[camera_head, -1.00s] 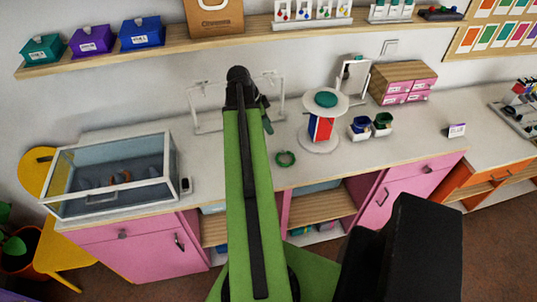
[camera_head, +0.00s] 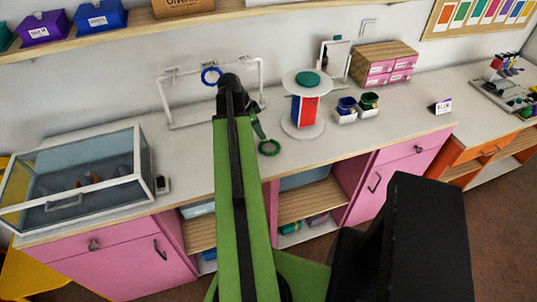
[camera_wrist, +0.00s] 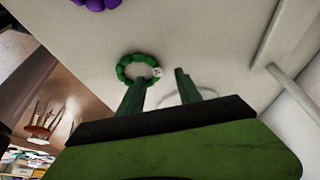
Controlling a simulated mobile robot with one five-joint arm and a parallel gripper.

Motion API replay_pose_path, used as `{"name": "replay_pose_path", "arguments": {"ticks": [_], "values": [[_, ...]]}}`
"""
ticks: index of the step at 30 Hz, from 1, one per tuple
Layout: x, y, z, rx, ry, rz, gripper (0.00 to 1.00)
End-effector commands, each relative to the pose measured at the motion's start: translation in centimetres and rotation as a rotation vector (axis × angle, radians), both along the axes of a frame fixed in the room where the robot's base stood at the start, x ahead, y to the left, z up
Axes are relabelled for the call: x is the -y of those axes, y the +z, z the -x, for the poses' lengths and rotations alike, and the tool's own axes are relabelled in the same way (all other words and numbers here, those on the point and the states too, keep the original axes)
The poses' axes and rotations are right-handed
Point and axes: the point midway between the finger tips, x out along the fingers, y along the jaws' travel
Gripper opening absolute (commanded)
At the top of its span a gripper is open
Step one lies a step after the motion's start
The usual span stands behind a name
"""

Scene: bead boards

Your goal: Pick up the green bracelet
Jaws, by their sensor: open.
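The green bracelet (camera_head: 269,155) is a beaded ring lying on the pale countertop, just right of my arm in the head view. In the wrist view the bracelet (camera_wrist: 123,69) lies ahead of the left finger, with a small white tag on its right side. My gripper (camera_wrist: 159,76) is open and empty, its two green fingers apart. The left fingertip overlaps the near edge of the bracelet in the picture; I cannot tell if they touch. In the head view one green finger of my gripper (camera_head: 260,131) shows close to the bracelet; the rest is hidden behind my arm.
A white stand (camera_head: 169,108) with a blue ring (camera_head: 211,83) is behind my arm. A round display (camera_head: 305,131) and small bead cups (camera_head: 347,116) stand to the right. A glass case (camera_head: 75,200) is at left. Purple beads (camera_wrist: 97,3) edge into the wrist view.

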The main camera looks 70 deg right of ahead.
Motion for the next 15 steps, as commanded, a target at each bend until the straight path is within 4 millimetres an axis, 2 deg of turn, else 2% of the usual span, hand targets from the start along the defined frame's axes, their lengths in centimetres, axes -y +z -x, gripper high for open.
{"name": "replay_pose_path", "arguments": {"ticks": [4, 11, 15], "values": [[0.0, -0.7, 0.3, 0.000, 0.000, 0.000, 0.41], [0.6, -4.4, 1.9, 0.001, 0.000, 0.001, 0.41], [0.8, -4.7, 2.1, 0.001, 0.002, 0.000, 0.41]]}}
